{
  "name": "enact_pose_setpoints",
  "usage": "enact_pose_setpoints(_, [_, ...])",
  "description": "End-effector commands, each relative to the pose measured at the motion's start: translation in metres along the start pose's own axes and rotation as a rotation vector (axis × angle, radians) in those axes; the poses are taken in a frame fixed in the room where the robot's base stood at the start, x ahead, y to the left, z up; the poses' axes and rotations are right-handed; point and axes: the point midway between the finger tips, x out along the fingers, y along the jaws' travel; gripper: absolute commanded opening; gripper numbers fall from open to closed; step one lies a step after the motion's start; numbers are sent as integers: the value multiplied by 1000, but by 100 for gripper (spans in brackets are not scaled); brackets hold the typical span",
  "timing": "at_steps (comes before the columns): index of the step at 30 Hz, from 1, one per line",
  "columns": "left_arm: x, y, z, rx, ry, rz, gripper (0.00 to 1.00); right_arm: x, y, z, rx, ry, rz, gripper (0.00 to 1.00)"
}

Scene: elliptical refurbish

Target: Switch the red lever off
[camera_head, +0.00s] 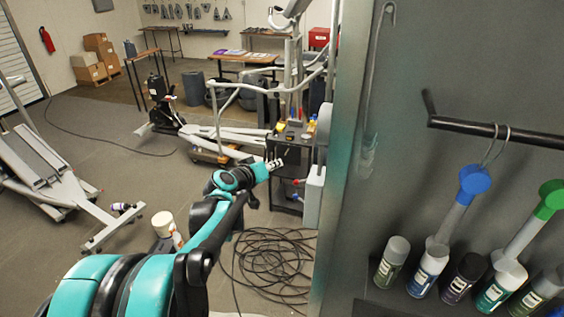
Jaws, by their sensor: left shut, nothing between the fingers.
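My left arm reaches from the bottom left toward the middle. Its gripper (275,165) is shut and empty, in front of a dark cart (287,160). A small red part (297,182) shows low on the cart, to the right of and below the gripper. It is too small to tell whether it is the red lever, and its position cannot be read. No other clear red lever shows. My right gripper is not in view.
A grey panel (420,70) fills the right side, with a black rail (500,133) and several spray cans (428,270). Elliptical machine frames (55,175) stand left and behind. Open floor lies at centre left.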

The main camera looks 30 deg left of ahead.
Motion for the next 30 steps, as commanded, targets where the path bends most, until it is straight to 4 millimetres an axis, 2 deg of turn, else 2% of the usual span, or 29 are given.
enact_pose_setpoints(3, [-19, -4, -1, -2, 3, -2, 0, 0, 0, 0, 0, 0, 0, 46])
enact_pose_setpoints(8, [-30, -5, 0, -1, 1, -1, 0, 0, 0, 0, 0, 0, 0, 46])
enact_pose_setpoints(26, [-32, -4, 1, 0, 0, 0, 0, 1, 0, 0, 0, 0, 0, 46])
enact_pose_setpoints(29, [-30, 0, 17, 12, -23, 3, 0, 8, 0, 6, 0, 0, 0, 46])
enact_pose_setpoints(30, [-29, 4, 32, 24, -46, 5, 0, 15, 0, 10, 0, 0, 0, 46])
